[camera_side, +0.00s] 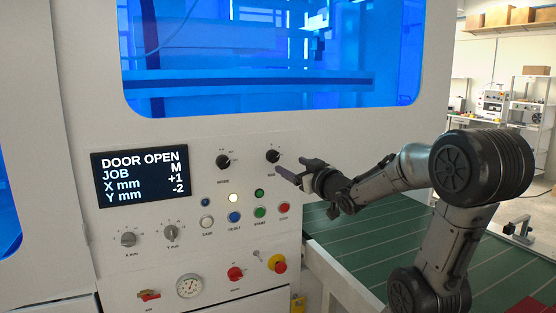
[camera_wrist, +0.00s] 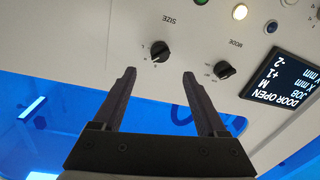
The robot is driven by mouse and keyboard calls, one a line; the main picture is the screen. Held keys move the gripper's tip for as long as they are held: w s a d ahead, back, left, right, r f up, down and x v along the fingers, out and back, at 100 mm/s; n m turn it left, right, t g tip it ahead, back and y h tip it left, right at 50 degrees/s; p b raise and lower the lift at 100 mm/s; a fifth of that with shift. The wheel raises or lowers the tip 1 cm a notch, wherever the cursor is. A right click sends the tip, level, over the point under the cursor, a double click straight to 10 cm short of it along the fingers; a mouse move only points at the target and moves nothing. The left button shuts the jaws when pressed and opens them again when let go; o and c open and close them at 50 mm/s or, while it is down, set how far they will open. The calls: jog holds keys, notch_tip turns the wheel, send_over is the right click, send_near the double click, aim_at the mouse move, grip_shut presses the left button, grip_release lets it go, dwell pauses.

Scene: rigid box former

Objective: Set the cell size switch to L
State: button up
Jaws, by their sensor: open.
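The cell size switch is a black rotary knob (camera_side: 272,156) at the upper right of the white control panel. In the wrist view the black knob (camera_wrist: 160,51) sits beside the word SIZE, with small letters around it; I cannot tell for certain which letter it points at. The display (camera_side: 140,176) reads DOOR OPEN, JOB M, X mm +1, Y mm -2. My gripper (camera_side: 290,169) is open and empty in front of the panel, near the size knob. In the wrist view its two fingers (camera_wrist: 160,73) are spread, with the knob just beyond the tips and between them.
The black MODE knob (camera_side: 223,161) is left of the size knob. Several push buttons, including a green one (camera_side: 260,194) and a red one (camera_side: 284,208), lie below. A red and yellow knob (camera_side: 277,264) protrudes lower down. A green conveyor (camera_side: 350,245) runs at the right.

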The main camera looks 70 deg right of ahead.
aim_at(276, 158)
jog(key=x, duration=0.9)
jog(key=shift+a, duration=0.1)
jog(key=shift+s, duration=0.1)
grip_shut()
